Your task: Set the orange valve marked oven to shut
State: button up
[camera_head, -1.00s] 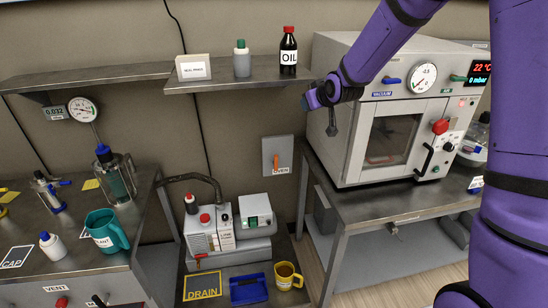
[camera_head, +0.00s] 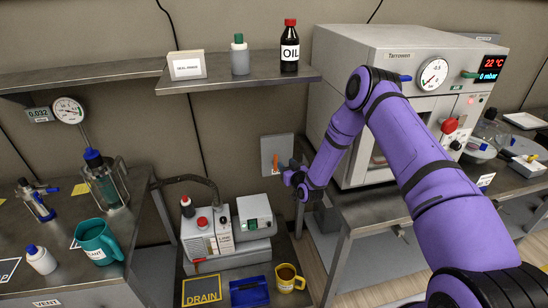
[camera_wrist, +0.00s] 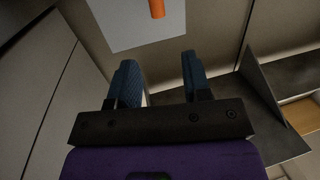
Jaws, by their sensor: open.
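The orange valve handle (camera_head: 276,161) is on a grey wall plate (camera_head: 268,146) below the shelf, and it stands roughly upright. Its oven label is not readable now; my gripper is close by in front. The handle (camera_wrist: 157,8) shows at the top edge of the wrist view, on the pale plate (camera_wrist: 130,32), cut off by the frame. My gripper (camera_wrist: 158,72) is open and empty, its two blue fingers apart, pointing toward the plate. The handle lies beyond the fingertips, not between them. In the head view, my gripper (camera_head: 291,174) is just right of and below the handle.
The oven (camera_head: 350,50) stands on the right bench (camera_head: 350,220), close to my arm. A shelf (camera_head: 240,80) with an oil bottle (camera_head: 289,50) is above the plate. A pump (camera_head: 203,235), a drain sign (camera_head: 201,290) and a yellow mug (camera_head: 287,278) are below.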

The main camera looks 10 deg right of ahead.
aim_at(276, 167)
jog(key=shift+t, duration=0.3)
jog(key=w+f, duration=0.1)
jog(key=w, duration=0.2)
jog(key=w+a+f, duration=0.1)
jog(key=w, duration=0.2)
jog(key=w+a+f, duration=0.1)
jog(key=w, duration=0.3)
jog(key=shift+a, duration=0.1)
grip_shut()
